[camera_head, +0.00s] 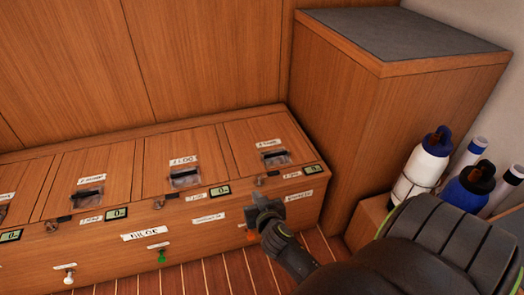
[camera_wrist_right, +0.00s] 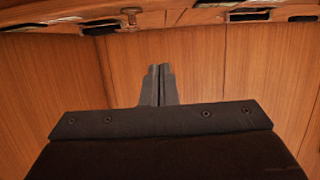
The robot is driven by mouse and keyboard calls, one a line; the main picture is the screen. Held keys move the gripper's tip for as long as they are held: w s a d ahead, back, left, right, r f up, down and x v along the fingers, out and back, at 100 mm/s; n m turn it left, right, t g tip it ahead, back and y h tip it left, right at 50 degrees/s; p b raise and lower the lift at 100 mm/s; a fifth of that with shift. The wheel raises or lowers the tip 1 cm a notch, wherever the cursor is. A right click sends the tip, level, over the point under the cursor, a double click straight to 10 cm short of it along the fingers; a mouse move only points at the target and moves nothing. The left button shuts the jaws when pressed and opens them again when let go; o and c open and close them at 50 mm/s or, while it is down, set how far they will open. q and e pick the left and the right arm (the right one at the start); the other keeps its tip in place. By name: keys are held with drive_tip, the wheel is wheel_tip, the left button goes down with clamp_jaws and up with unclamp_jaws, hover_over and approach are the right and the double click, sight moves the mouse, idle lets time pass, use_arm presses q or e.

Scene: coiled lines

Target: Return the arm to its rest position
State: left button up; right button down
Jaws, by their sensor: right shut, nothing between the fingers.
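My right gripper (camera_head: 264,212) is in front of the right end of the wooden bilge locker (camera_head: 205,248), with its arm coming in from the lower right. In the right wrist view its two fingers (camera_wrist_right: 158,84) are together, with nothing between them. Wooden panels fill the view behind the fingers. I cannot tell from these views whether the gripper touches the locker front. My left gripper and arm are out of view.
The locker top has several closed lids (camera_head: 185,165) with latches and small displays. A white knob (camera_head: 69,274) and a green knob (camera_head: 161,256) sit on its front. A tall cabinet (camera_head: 385,90) stands right. Bottles (camera_head: 424,165) stand in a wooden box beside my arm. Striped floor lies below.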

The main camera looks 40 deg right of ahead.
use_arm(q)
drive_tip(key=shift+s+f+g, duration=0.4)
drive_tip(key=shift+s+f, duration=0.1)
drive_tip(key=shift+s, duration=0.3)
use_arm(e)
drive_tip(key=shift+s+a+r, duration=0.1)
drive_tip(key=shift+s+a, duration=0.05)
drive_tip(key=shift+s, duration=0.15)
